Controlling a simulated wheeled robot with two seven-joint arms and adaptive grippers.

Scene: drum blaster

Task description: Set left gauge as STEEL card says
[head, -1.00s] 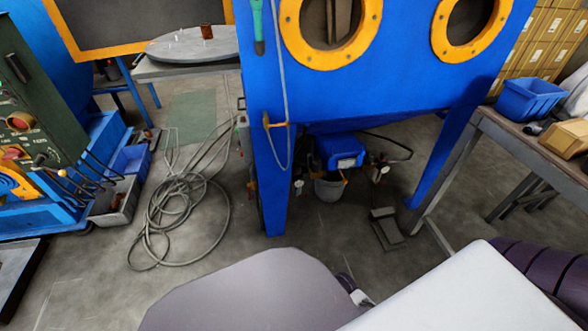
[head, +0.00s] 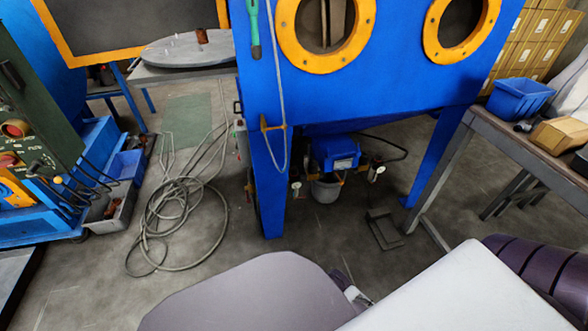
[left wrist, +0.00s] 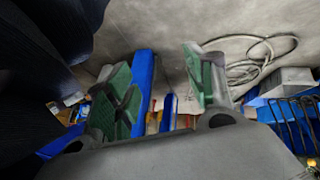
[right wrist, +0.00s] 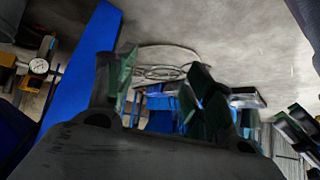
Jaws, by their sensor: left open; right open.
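Two small white-faced fittings that look like gauges hang under the blue cabinet (head: 345,95) in the head view: a left one (head: 296,187) and a right one (head: 374,171). Their readings are too small to tell. A round white dial gauge (right wrist: 38,66) shows at the left edge of the right wrist view, beside a blue leg; its reading is unclear. I see no readable STEEL card. My left gripper (left wrist: 163,88) is open and empty. My right gripper (right wrist: 160,92) is open and empty, apart from the dial.
A coiled hose (head: 182,225) lies on the floor left of the cabinet. A green machine (head: 30,110) stands at far left. A workbench (head: 530,145) with a blue bin (head: 520,97) stands at right. A foot pedal (head: 384,230) lies under the cabinet. Floor before the cabinet shows free room.

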